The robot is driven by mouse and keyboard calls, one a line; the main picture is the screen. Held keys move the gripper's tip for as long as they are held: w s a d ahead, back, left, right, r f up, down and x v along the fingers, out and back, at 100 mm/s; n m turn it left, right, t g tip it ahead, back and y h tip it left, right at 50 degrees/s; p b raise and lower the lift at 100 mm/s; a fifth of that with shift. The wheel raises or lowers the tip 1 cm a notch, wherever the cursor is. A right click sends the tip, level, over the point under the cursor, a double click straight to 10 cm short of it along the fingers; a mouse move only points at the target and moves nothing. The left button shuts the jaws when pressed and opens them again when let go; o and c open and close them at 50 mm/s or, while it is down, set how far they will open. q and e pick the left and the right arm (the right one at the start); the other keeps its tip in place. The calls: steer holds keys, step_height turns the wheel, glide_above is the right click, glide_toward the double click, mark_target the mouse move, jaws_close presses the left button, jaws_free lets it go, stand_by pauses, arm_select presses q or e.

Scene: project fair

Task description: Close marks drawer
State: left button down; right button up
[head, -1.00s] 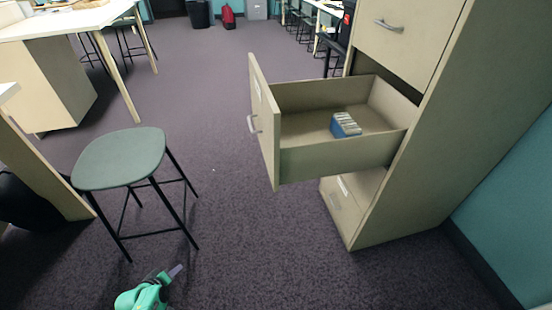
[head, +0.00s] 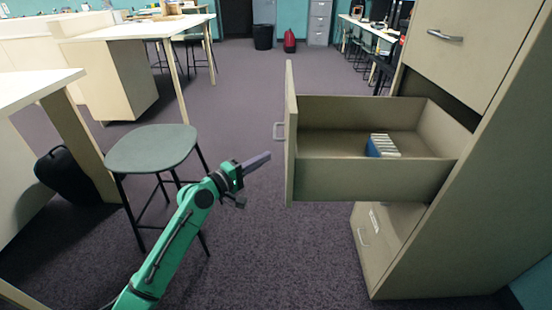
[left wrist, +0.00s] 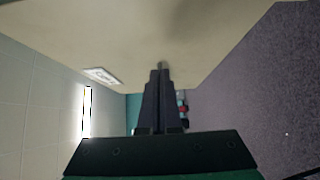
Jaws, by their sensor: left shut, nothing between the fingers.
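The drawer (head: 370,180) is pulled far out of the tall beige cabinet (head: 470,110). Its front panel (head: 291,150) faces left and carries a metal handle (head: 279,131). A small blue box of pale cards (head: 380,146) lies inside the drawer. My left gripper (head: 262,160) is shut and empty, a little left of the front panel and lower than the handle. In the left wrist view, the shut dark fingers (left wrist: 161,72) point toward a large beige panel (left wrist: 170,30) with a white label (left wrist: 102,76). Contact cannot be told. My right gripper is not in view.
A stool (head: 152,150) with a grey-green seat stands left of my left arm. A closed drawer (head: 455,40) is above the open one, and another drawer (head: 375,235) sits below it. White tables stand at the left. Carpet is clear beyond the drawer.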

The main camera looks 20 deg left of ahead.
arm_select(q)
steer(key=d, duration=0.3)
steer(key=shift+w+d+p, duration=0.4)
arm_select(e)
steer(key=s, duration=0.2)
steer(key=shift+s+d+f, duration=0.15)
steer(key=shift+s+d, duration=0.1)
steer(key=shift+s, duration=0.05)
